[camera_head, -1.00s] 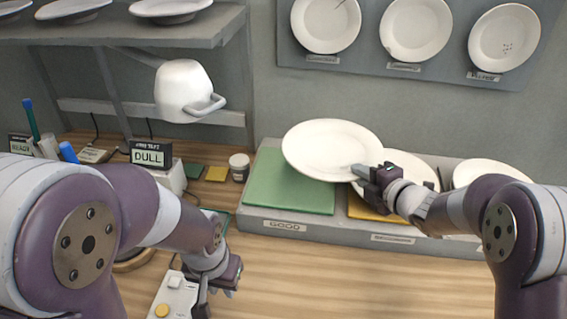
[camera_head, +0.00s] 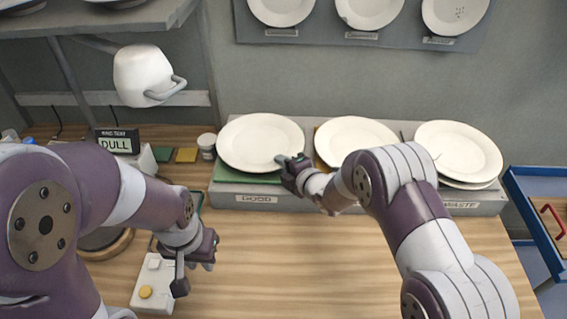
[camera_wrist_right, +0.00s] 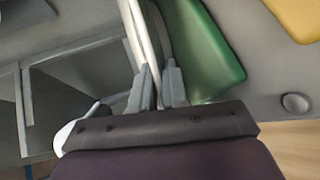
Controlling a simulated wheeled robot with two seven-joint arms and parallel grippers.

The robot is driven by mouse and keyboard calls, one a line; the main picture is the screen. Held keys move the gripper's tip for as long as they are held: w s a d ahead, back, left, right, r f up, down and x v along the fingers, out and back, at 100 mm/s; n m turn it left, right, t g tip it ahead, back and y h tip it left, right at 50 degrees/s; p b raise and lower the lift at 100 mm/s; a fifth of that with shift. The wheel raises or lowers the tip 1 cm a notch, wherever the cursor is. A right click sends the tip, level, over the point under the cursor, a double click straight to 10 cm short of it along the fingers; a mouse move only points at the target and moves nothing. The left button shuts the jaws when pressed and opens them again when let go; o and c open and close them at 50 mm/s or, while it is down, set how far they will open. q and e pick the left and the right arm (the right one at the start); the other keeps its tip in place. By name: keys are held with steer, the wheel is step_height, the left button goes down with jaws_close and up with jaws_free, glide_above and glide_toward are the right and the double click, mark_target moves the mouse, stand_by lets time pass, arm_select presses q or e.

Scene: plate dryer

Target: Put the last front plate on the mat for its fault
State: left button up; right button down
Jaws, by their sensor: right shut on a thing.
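A white plate (camera_head: 261,142) is over the green mat (camera_head: 215,172) on the section labelled GOOD. My right gripper (camera_head: 288,168) is shut on the front right rim of this plate. In the right wrist view the plate's edge (camera_wrist_right: 146,40) runs between the fingers (camera_wrist_right: 156,88), with the green mat (camera_wrist_right: 212,55) beside it. I cannot tell whether the plate touches the mat. A second plate (camera_head: 352,135) lies on the middle yellow mat, partly hidden by my right arm. My left gripper (camera_head: 192,268) hangs low over the table at the left; its opening is unclear.
Stacked plates (camera_head: 458,148) are on the WASTE section at right. A display (camera_head: 117,142) reads DULL. A button box (camera_head: 152,285) sits near my left gripper. A blue tray (camera_head: 540,215) is far right. The middle table is clear.

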steer(key=c, duration=1.4)
jaws_free()
steer(key=shift+s+d, duration=0.1)
steer(key=shift+s, duration=0.05)
